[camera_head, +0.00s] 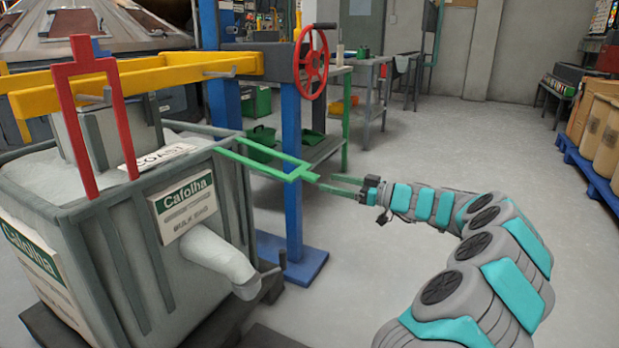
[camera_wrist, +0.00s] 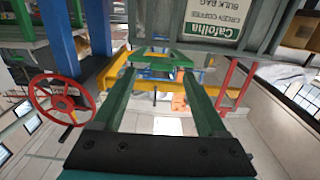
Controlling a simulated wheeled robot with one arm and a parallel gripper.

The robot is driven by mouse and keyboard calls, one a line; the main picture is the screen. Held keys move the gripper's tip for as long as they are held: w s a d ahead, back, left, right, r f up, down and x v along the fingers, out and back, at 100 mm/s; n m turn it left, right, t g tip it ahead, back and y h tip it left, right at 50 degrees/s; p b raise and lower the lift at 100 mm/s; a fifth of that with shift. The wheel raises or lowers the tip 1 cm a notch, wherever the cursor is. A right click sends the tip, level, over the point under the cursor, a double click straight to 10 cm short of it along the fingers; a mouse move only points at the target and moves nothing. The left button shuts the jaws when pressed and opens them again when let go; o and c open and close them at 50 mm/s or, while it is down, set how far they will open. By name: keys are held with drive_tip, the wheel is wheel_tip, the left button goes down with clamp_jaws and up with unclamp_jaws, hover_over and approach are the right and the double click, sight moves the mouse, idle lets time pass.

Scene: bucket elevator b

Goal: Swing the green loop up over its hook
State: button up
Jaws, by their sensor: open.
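The green loop (camera_head: 300,173) sticks out nearly level from the top corner of the grey bulk bag (camera_head: 120,265). Its end bar is at the right in the head view and shows between my fingers in the wrist view (camera_wrist: 160,60). My gripper (camera_head: 322,182) is open, with its two fingertips close to the loop's end; I cannot tell if they touch it. A grey peg-like hook (camera_head: 222,73) sits on the yellow beam (camera_head: 190,70), above and left of the loop. The red loop (camera_head: 88,120) stands upright by the beam at the left.
A blue post (camera_head: 292,170) with a red handwheel (camera_head: 311,62) stands behind the loop. A white spout (camera_head: 220,262) hangs from the bag. Benches stand behind. The floor around my arm is clear.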

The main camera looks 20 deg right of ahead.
sight(317, 180)
drive_tip(key=p+x, duration=0.1)
drive_tip(key=x, duration=0.6)
drive_tip(key=shift+w+a, duration=0.15)
drive_tip(key=shift+a, duration=0.1)
drive_tip(key=shift+c, duration=0.3)
clamp_jaws()
idle(0.9)
